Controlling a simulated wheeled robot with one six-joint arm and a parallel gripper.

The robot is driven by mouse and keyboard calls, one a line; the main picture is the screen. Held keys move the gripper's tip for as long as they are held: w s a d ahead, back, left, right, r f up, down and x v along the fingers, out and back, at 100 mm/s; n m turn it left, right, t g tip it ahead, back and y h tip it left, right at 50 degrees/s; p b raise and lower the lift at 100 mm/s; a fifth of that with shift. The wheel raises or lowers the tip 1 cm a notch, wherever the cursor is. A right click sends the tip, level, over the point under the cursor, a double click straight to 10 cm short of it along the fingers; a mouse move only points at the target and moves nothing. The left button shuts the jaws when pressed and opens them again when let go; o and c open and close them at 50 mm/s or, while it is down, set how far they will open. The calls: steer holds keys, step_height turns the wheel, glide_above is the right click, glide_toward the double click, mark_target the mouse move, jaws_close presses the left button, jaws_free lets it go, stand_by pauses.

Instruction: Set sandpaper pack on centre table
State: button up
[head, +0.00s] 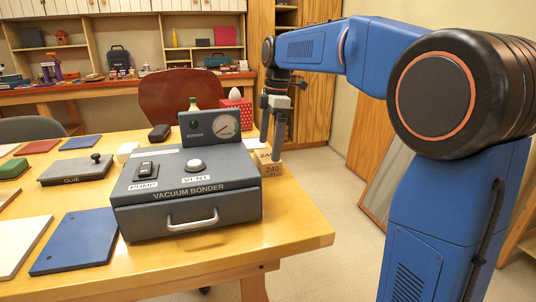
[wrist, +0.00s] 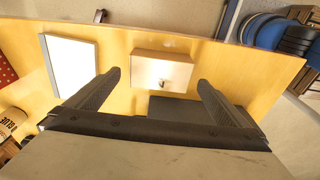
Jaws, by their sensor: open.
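A tan block-shaped pack marked 240 (head: 271,169), which looks like the sandpaper pack, sits on the yellow wooden table (head: 305,228), just right of the vacuum bonder. In the wrist view it is a pale tan box (wrist: 161,72) lying ahead of and between the finger lines. My gripper (head: 270,148) points down at the pack, fingers apart and nothing clearly held. In the wrist view my gripper (wrist: 157,85) is open wide. Whether the fingertips reach beside the pack is unclear. I cannot tell whether this table is the centre one.
The dark vacuum bonder (head: 187,195) stands close left of the pack. A red dotted box (head: 236,112) stands behind. A blue panel (head: 78,240) and a glue block (head: 76,169) lie farther left. A reddish chair (head: 180,95) is behind the table. The table's right front corner is bare.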

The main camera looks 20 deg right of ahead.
step_height(320, 180, up, 7)
steer(key=shift+d, duration=0.4)
